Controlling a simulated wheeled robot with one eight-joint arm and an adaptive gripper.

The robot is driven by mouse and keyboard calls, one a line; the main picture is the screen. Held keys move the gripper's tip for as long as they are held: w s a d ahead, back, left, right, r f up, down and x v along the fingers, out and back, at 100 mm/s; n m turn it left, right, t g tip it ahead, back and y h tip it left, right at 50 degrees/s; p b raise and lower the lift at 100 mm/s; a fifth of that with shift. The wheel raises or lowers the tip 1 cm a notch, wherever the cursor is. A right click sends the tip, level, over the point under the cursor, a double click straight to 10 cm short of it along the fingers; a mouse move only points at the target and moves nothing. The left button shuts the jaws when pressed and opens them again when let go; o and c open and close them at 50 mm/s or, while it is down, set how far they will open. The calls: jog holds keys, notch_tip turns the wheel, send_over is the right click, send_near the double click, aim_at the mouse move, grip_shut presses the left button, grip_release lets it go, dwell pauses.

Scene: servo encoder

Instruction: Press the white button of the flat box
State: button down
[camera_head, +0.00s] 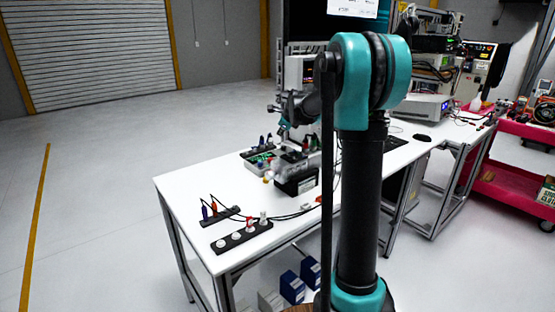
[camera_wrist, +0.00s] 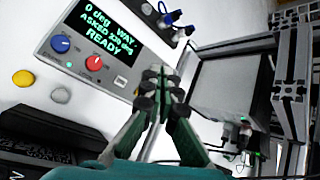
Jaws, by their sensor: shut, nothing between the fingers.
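In the wrist view, the white button (camera_wrist: 60,95) is a small round cap on a pale surface at the left, with a yellow button (camera_wrist: 22,78) beside it. Just above them is a grey box (camera_wrist: 118,77) with a blue knob (camera_wrist: 60,44), a red knob (camera_wrist: 94,63) and a lit display (camera_wrist: 100,32) reading READY. I cannot tell where the flat box's edges run under the buttons. My gripper (camera_wrist: 160,84) is shut and empty, right of the white button and apart from it. In the head view my gripper is small and blurred above the bench.
The white bench (camera_head: 180,187) carries a black power strip (camera_head: 242,236) and cables near its front. In the wrist view, a metal frame (camera_wrist: 290,90) surrounds a grey block (camera_wrist: 232,90) at the right. A black keyed device (camera_wrist: 35,135) lies at the lower left.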

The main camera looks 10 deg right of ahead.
jog(key=shift+f, duration=4.45)
jog(key=shift+f, duration=0.2)
jog(key=shift+f, duration=0.2)
jog(key=shift+s+d+f, duration=0.1)
jog(key=shift+s+f, duration=0.15)
jog(key=shift+f, duration=0.25)
jog(key=shift+r, duration=0.3)
jog(key=shift+s+d+r, duration=0.1)
jog(key=shift+r, duration=2.4)
